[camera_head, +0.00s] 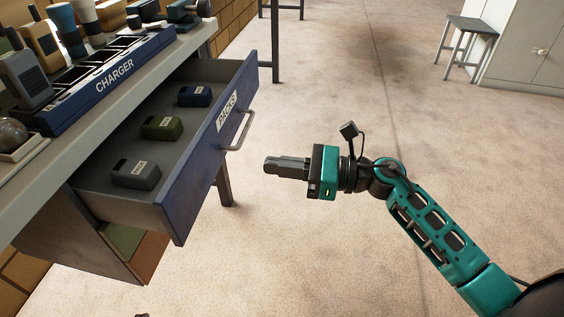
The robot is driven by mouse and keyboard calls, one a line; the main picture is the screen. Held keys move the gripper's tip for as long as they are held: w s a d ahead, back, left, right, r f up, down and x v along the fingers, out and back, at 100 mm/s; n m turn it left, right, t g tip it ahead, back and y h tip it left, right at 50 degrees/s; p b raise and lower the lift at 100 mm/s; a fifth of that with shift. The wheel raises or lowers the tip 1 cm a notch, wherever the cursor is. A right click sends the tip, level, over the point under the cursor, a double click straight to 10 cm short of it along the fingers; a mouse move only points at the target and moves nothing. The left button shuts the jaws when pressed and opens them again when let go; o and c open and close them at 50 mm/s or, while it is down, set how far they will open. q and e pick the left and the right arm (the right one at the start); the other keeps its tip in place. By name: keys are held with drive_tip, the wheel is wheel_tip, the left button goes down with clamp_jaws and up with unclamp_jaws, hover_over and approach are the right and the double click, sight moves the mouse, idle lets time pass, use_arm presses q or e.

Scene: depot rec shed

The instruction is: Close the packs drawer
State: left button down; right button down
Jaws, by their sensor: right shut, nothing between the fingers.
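The packs drawer (213,150) stands pulled out from under the bench on the left. Its blue front carries a "PACKS" label (227,110) and a grey bar handle (240,131). Inside lie a grey pack (136,174), a green pack (162,128) and a blue pack (195,96), spaced apart. My right gripper (268,165) is shut and empty, to the right of the drawer front and a little below the handle in the picture. It points left and is apart from the drawer. My left gripper is not in view.
The bench top (160,72) holds a blue charger rack (110,75) with several devices in it. A small bowl-like item (13,135) sits at the left edge. A stool (464,45) and a pale cabinet (530,55) stand at the far right. The floor between is clear.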

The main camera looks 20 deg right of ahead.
sight(210, 158)
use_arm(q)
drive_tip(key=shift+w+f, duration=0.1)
use_arm(e)
drive_tip(key=x, duration=1)
drive_tip(key=shift+w+a, duration=0.15)
drive_tip(key=shift+w, duration=0.05)
